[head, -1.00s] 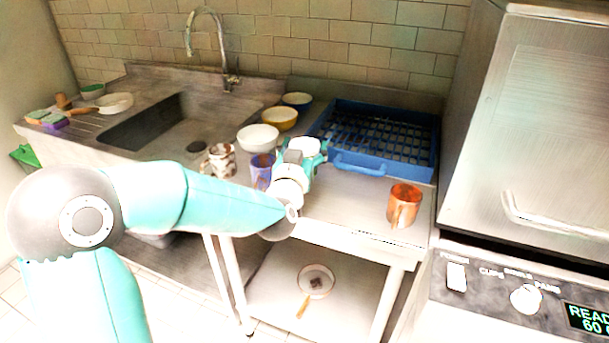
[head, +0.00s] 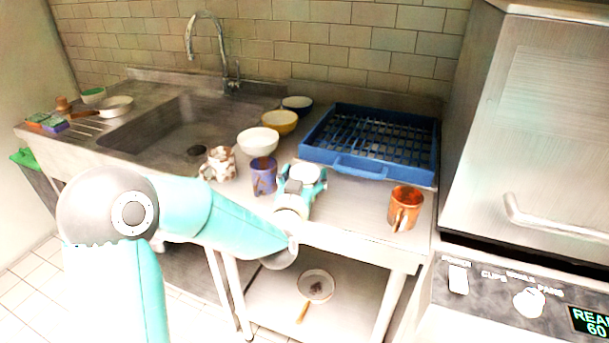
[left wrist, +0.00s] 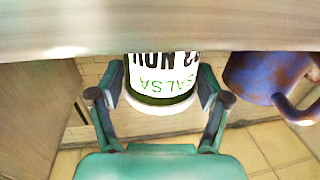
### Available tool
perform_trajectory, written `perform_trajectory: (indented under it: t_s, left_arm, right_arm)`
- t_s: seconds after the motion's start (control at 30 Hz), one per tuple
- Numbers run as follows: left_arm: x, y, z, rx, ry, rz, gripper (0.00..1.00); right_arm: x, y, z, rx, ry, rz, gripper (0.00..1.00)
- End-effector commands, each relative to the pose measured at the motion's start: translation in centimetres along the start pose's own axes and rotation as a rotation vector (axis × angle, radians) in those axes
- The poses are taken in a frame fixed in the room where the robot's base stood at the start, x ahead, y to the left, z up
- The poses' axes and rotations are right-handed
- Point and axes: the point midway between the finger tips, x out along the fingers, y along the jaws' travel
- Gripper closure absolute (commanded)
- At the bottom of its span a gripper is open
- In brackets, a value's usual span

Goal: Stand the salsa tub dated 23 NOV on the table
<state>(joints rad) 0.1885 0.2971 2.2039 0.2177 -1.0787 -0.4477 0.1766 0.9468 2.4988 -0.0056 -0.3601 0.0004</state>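The salsa tub has a white lid (head: 304,173) in the head view, near the front edge of the steel table (head: 345,205). My left gripper (head: 302,178) has its fingers on both sides of the tub and is shut on it. In the left wrist view the tub (left wrist: 162,80) shows between the fingertips (left wrist: 162,88). Its white label reads upside down, with SALSA in green and 23 NOV partly cut off. A grey steel band hides part of the tub, so I cannot tell whether it touches the table. My right gripper is not in view.
A purple-blue mug (head: 264,177) stands close left of the tub; it also shows in the left wrist view (left wrist: 262,75). A copper mug (head: 404,208) stands to the right, a blue rack (head: 345,165) behind. Bowls and a patterned mug (head: 219,164) are near the sink. Table between tub and copper mug is clear.

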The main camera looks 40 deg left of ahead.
Motion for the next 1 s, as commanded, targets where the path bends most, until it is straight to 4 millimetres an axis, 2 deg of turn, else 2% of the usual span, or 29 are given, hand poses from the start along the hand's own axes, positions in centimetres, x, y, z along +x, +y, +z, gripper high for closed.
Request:
perform_trajectory:
  t_s: [0.03,0.1,0.57,0.77,1.0]
  left_arm:
    - [0.0,0.0,0.0,0.000,0.000,0.000,0.11]
    - [0.0,0.0,0.0,0.000,0.000,0.000,0.02]
    - [-0.4,0.1,-0.1,0.000,-0.001,0.001,0.02]
    - [-3.4,0.0,0.0,0.000,0.000,0.001,0.02]
    - [-8.9,0.1,-0.1,0.000,0.001,0.003,0.02]
  right_arm:
    - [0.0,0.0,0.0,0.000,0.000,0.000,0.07]
    - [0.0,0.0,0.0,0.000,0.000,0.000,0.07]
    - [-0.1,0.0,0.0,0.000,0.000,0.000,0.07]
    - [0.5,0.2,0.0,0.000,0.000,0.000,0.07]
    - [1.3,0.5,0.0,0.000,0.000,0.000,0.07]
